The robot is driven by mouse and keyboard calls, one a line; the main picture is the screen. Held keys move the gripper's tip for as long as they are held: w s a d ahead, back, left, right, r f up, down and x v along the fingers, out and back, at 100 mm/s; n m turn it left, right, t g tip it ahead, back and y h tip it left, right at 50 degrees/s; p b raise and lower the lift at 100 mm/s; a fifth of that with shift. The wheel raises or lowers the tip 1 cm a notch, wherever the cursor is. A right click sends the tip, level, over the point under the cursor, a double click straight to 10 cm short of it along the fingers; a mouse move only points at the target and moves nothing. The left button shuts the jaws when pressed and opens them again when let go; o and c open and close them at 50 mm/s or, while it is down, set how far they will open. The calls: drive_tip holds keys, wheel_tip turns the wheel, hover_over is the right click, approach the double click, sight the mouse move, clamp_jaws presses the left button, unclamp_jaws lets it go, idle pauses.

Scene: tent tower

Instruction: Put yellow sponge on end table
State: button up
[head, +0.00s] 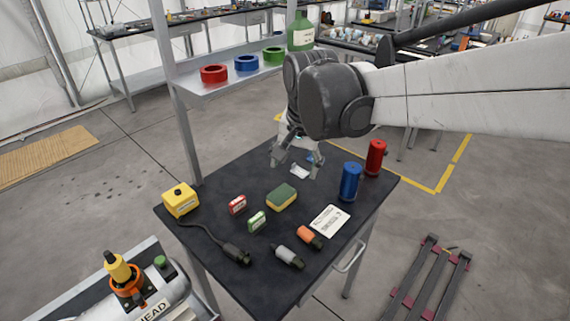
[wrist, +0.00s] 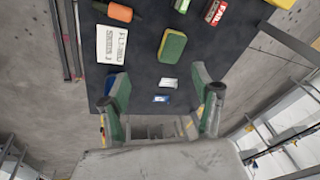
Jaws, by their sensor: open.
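The yellow sponge (head: 281,200), with a green top layer, lies on the middle of a dark-topped table (head: 205,267). In the wrist view the sponge (wrist: 172,46) is beyond the fingertips, with its green face up. My gripper (head: 296,169) is over the far part of the table, behind the sponge and apart from it. Its fingers (wrist: 160,88) are spread with nothing held between them. A small white and blue item (head: 300,171) lies on the table below the gripper. I cannot tell whether this table is the end table.
Around the sponge lie a red box (head: 237,204), a green box (head: 257,221), a white card (head: 329,220) and an orange item (head: 309,237). A blue cylinder (head: 350,181) and a red cylinder (head: 376,157) stand at right. A shelf post (head: 178,130) rises behind the left corner.

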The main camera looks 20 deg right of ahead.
drive_tip(key=s+n+t, duration=0.4)
drive_tip(key=s+n, duration=0.3)
drive_tip(key=s, duration=0.6)
drive_tip(key=shift+s, duration=0.25)
idle(0.7)
